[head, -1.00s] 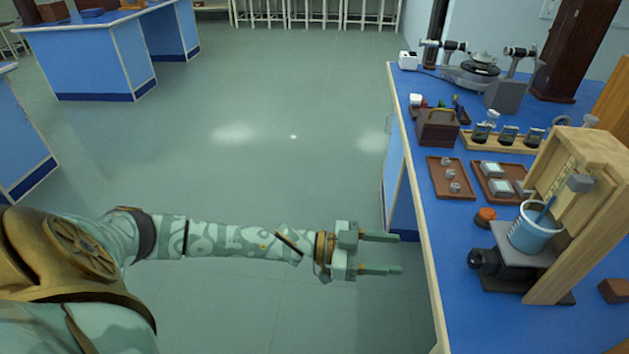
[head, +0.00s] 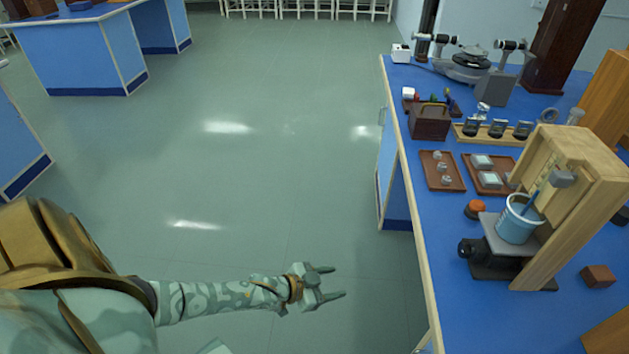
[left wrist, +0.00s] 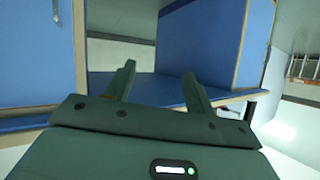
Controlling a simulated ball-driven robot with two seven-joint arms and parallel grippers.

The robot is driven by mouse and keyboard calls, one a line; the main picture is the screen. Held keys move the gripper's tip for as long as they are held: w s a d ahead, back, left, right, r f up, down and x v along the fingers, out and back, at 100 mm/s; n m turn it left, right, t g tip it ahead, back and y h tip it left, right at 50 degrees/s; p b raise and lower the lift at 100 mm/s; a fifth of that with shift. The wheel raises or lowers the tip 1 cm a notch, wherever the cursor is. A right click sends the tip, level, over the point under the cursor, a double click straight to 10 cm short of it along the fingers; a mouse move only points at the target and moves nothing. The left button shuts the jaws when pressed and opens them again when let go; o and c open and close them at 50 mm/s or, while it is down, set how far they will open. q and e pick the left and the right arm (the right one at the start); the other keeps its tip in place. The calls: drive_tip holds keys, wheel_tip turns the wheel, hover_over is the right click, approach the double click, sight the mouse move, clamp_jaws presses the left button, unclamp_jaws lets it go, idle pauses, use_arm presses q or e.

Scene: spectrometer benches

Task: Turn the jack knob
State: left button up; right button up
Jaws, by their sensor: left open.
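The lab jack (head: 498,267) stands near the front edge of the blue bench, with a black jack knob (head: 468,248) on its left side facing the aisle. A light blue cup (head: 518,222) with a blue stick in it stands on the jack's top plate, in front of a wooden stand (head: 562,200). My left gripper (head: 335,281) is open and empty, over the floor left of the bench and well apart from the knob. The left wrist view shows its two spread fingers (left wrist: 160,85) and blue bench panels beyond; the knob is not seen there. My right gripper is not in view.
An orange-topped button (head: 475,209) sits behind the jack. Brown trays (head: 440,185) with small weights, a dark wooden box (head: 430,121), a rack of jars and a spectrometer (head: 468,66) stand farther back. The bench's left edge (head: 408,205) lies between gripper and knob. The floor is clear.

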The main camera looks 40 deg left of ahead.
use_arm(q)
drive_tip(key=s+a+f+g+y, duration=0.1)
drive_tip(key=s+f, duration=0.3)
drive_tip(key=f, duration=0.1)
drive_tip(key=shift+s+a+f+n+y, duration=0.15)
drive_tip(key=shift+s+a+n+y, duration=0.1)
drive_tip(key=shift+n+y, duration=0.15)
